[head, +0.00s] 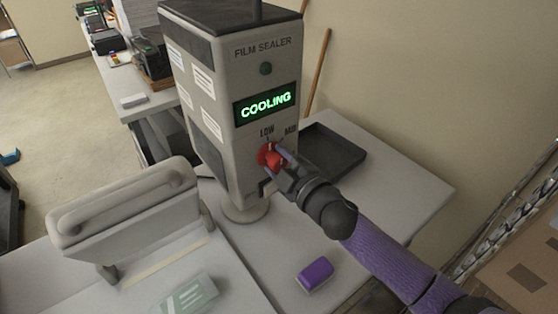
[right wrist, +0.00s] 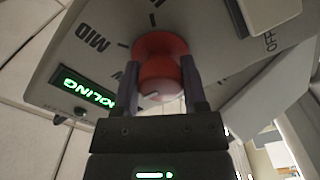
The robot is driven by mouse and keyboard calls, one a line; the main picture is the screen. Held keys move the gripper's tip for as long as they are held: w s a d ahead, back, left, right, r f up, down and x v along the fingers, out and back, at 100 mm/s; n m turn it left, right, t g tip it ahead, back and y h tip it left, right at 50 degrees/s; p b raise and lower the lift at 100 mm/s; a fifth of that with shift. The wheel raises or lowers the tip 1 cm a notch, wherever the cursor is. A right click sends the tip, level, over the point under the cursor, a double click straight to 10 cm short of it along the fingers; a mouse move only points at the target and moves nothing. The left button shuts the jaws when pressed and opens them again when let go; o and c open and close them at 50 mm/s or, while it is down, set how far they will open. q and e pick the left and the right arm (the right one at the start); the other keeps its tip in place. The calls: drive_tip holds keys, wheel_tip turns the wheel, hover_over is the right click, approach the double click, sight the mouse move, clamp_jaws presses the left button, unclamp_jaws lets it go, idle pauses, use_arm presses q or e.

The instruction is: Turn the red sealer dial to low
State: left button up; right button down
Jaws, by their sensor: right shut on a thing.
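The film sealer (head: 218,85) is a tall grey machine with a green-lit display (head: 265,104) reading "COOLING". Its red dial (head: 268,154) sits on the front below the display, under the labels LOW and MID. My right gripper (head: 275,160) is shut on the dial, coming from the lower right. In the right wrist view the red dial (right wrist: 160,62) stands between the two fingers, with MID, OFF and part of another label around it. I cannot tell for sure where the dial points. My left gripper is not in view.
A dark tray (head: 335,150) lies on the table behind my right arm. A purple block (head: 314,275) lies on the table in front. A grey bar-shaped device (head: 125,205) stands at left. A wire rack (head: 510,215) is at the right edge.

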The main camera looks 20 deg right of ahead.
drive_tip(key=shift+n, duration=0.3)
idle(0.4)
drive_tip(key=shift+c, duration=0.7)
unclamp_jaws()
drive_tip(key=b+v, duration=0.2)
drive_tip(key=v, duration=0.8)
